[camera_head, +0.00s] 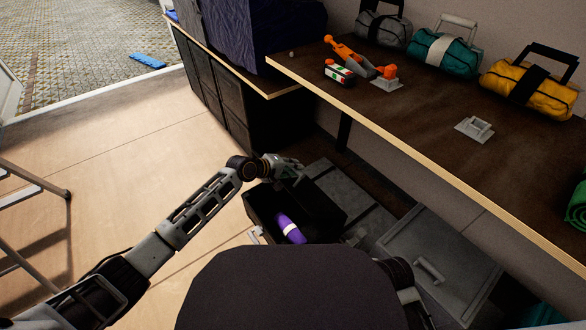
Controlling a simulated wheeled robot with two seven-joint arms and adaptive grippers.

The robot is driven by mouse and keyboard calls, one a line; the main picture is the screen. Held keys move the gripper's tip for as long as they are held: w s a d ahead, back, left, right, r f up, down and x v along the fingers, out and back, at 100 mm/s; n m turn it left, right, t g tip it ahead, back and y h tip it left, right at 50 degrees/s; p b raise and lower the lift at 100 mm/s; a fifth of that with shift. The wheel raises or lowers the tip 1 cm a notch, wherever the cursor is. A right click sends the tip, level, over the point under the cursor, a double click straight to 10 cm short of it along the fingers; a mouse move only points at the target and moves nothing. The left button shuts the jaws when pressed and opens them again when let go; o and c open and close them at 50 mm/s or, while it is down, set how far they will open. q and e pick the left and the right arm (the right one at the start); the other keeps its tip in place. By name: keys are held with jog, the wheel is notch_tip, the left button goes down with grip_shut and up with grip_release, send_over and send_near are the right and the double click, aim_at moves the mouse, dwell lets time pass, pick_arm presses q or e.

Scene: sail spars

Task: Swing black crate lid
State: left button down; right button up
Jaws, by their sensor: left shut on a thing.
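The black crate (262,212) stands on the floor beside the workbench, below the middle of the view. Its inside shows, with a purple roll with a white band (290,228) lying in it. My left gripper (291,170) is at the far upper edge of the crate and is shut on what seems to be the lid's edge. The lid is dark and hard to tell from the crate walls, so its angle is unclear. My right gripper is not in view; a dark part of my body hides the crate's near side.
A grey crate with a handled lid (428,268) stands to the right. The workbench (420,125) overhangs there, bearing grey, teal and yellow bags, an orange tool (350,55) and small metal fittings. A step ladder (30,195) stands at left. The floor (120,150) between is clear.

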pick_arm(q)
jog(key=shift+s+a+f+p, duration=0.2)
jog(key=shift+s+a+f, duration=0.55)
jog(key=shift+a+f, duration=0.3)
jog(key=shift+s+a+f+p, duration=0.15)
jog(key=shift+s+a+f, duration=0.6)
jog(key=shift+a+f, duration=0.25)
jog(key=shift+r, duration=0.1)
jog(key=shift+a, duration=0.1)
jog(key=shift+s+a+f+b, duration=0.2)
jog(key=shift+s+a+f, duration=0.2)
jog(key=shift+f, duration=0.3)
jog(key=shift+s+a+f+b, duration=0.25)
jog(key=shift+a+f, duration=0.2)
jog(key=shift+f, duration=0.2)
jog(key=shift+s+a+f+b, duration=0.2)
jog(key=shift+s+a+f, duration=0.2)
jog(key=shift+f, duration=0.3)
jog(key=c, duration=1.2)
grip_release()
jog(key=shift+w, duration=0.1)
jog(key=shift+r, duration=0.1)
jog(key=v, duration=1.2)
